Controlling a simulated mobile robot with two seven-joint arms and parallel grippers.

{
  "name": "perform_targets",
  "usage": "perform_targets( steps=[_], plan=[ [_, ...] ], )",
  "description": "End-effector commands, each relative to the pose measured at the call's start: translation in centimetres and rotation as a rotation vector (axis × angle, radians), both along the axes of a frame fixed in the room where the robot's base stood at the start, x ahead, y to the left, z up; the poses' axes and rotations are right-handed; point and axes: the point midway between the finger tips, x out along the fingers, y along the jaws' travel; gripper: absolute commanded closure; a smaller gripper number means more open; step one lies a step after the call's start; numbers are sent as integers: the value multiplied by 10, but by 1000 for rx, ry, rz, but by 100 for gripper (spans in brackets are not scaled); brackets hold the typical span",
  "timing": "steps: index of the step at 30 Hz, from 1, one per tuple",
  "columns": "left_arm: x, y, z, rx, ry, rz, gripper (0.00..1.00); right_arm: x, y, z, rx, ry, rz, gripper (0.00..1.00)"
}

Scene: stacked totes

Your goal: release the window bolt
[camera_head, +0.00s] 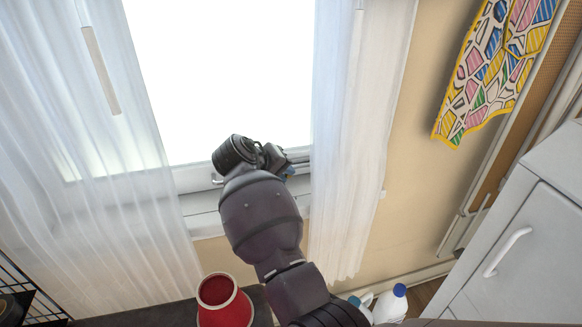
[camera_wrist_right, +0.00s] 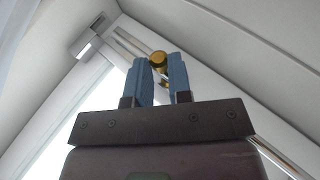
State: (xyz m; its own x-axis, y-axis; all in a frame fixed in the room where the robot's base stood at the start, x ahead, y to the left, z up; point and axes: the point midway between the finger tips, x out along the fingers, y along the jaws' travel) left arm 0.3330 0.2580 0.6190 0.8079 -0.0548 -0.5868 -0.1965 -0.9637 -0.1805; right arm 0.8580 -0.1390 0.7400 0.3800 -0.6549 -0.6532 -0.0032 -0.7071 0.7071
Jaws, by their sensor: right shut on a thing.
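The window (camera_head: 225,80) is a bright white pane in a white frame, between sheer curtains in the head view. My right gripper (camera_head: 288,170) is at the lower right of the window frame, mostly hidden behind my own wrist. In the right wrist view, its two blue fingers (camera_wrist_right: 161,76) are shut on a small brass knob (camera_wrist_right: 157,59), which seems to be part of the window bolt. A grey metal rod (camera_wrist_right: 130,43) runs beside the knob along the white frame. The rest of the bolt is hidden by the fingers. My left gripper is not in view.
Sheer curtains hang at left (camera_head: 95,150) and right (camera_head: 360,130) of my right arm. A red pot (camera_head: 222,300) stands on the dark counter below. White bottles (camera_head: 390,303) and a white cabinet (camera_head: 525,250) are at the lower right. A grey fitting (camera_wrist_right: 88,38) sits on the frame.

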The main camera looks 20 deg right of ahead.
Motion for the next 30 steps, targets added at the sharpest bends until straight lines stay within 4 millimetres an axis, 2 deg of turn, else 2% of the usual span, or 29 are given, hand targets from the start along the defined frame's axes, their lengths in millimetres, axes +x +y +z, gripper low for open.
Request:
perform_targets(
  steps=[9, 10, 15, 30],
  plan=[
    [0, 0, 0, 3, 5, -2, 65, -1, 4, -1, 2, 1, 3, 100],
    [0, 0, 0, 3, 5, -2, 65, -1, 4, -1, 2, 1, 3, 78],
    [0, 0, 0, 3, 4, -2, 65, -1, 4, -1, 2, 1, 2, 54],
    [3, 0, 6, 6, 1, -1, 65, -1, -1, 8, 1, -3, 1, 54]
  ],
)
